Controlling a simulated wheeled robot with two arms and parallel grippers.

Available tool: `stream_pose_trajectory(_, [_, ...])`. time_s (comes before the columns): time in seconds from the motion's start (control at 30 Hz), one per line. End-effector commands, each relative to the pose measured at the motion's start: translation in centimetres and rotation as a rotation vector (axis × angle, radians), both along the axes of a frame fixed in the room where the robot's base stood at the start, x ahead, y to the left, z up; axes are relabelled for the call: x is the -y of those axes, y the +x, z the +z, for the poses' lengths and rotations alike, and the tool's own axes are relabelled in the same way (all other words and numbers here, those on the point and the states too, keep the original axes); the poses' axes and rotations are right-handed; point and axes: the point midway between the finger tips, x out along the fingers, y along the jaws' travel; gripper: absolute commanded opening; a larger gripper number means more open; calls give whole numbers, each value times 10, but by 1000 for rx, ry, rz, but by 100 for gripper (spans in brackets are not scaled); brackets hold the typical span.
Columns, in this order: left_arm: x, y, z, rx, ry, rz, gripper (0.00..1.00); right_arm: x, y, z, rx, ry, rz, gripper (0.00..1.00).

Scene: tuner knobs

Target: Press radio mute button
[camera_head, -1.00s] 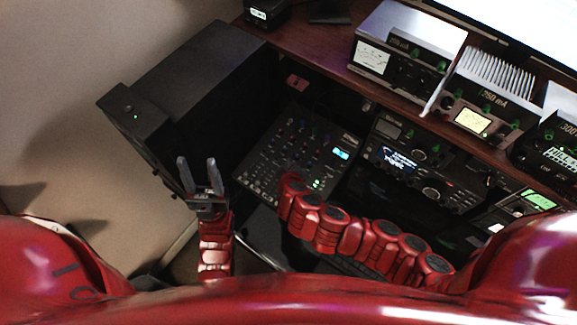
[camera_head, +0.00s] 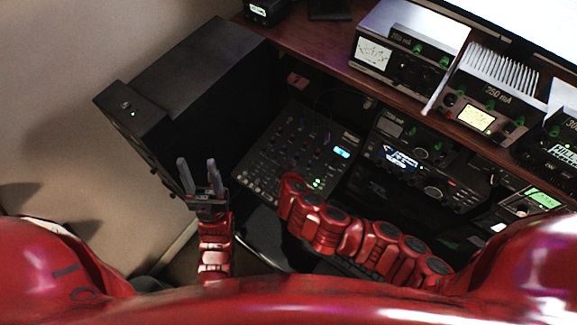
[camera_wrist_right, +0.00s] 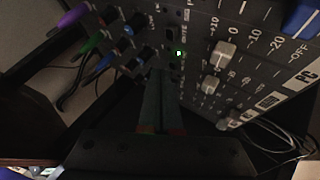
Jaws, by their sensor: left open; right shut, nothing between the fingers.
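The mixer panel (camera_head: 285,150) stands upper left of my right arm in the head view, with rows of knobs and small green lights. In the right wrist view the panel fills the top, with a green-lit button (camera_wrist_right: 179,53), a dark button (camera_wrist_right: 171,35) above it and white fader caps (camera_wrist_right: 223,55) to the right. The small lettering is too blurred to tell which button is mute. My right gripper (camera_wrist_right: 162,75) is shut and empty, its tips just below the lit button; contact cannot be told. My left gripper (camera_head: 199,170) is open and empty, left of the panel.
A large black box (camera_head: 195,85) stands left of the panel. A radio (camera_head: 425,160) with a lit display sits to its right. A wooden shelf (camera_head: 330,65) above carries meters (camera_head: 405,50). Coloured knobs (camera_wrist_right: 89,43) lie left of my right fingers.

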Motion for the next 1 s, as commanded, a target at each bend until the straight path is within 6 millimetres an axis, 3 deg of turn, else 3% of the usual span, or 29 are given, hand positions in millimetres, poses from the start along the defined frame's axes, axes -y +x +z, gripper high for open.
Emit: stream_pose_trajectory(1.0, [0, 0, -8, 0, 0, 0, 50, 0, 0, -7, 0, -1, 1, 0])
